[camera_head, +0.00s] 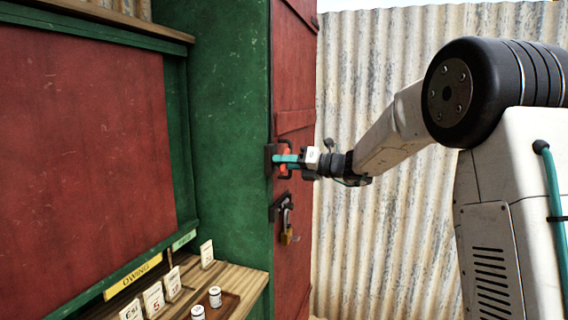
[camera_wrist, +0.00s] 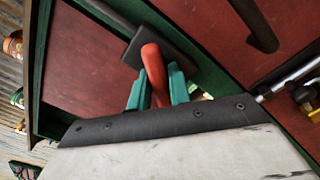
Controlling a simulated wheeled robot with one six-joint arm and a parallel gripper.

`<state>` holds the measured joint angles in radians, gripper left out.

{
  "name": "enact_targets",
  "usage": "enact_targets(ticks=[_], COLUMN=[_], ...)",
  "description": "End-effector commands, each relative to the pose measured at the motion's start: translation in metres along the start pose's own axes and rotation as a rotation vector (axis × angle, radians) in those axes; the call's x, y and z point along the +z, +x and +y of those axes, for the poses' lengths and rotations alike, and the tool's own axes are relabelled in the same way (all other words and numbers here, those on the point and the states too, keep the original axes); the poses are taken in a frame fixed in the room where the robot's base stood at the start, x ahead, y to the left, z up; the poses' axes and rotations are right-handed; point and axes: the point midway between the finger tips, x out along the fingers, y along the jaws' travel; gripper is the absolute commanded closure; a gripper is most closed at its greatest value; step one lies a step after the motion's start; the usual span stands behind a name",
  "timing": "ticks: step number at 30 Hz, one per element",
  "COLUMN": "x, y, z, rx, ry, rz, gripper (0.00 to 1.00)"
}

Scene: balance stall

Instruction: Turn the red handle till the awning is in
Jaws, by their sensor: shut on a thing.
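The red handle (camera_wrist: 155,72) shows in the wrist view, rising between the two teal fingers of my gripper (camera_wrist: 160,92). My gripper is shut on it, with one finger on each side. A dark plate or bracket lies just behind the handle. In the head view my gripper (camera_head: 287,161) reaches in from the right to the edge of the green stall post, and the red handle (camera_head: 286,151) is partly hidden by the fingers. I cannot make out the awning in either view.
A red door (camera_head: 292,110) with a dark latch and a brass padlock (camera_head: 287,236) is beside the handle. A wooden counter (camera_head: 250,285) with small cards and white tins (camera_head: 215,296) is at the lower left. Corrugated metal (camera_head: 345,240) stands behind my arm.

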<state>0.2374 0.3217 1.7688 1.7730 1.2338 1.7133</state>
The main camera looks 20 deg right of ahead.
Motion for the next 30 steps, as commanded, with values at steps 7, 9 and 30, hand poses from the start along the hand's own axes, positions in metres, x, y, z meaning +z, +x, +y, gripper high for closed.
enact_targets(ticks=[7, 9, 30], x=[-0.0001, -0.0001, 0.0010], y=[-0.0004, -0.0005, -0.0006], z=[-0.0009, -0.0011, -0.0035], rx=[-0.001, -0.001, -0.001], ry=[-0.103, -0.152, -0.805], rz=[0.000, 0.000, 0.001], gripper=[1.00, 1.00, 1.00])
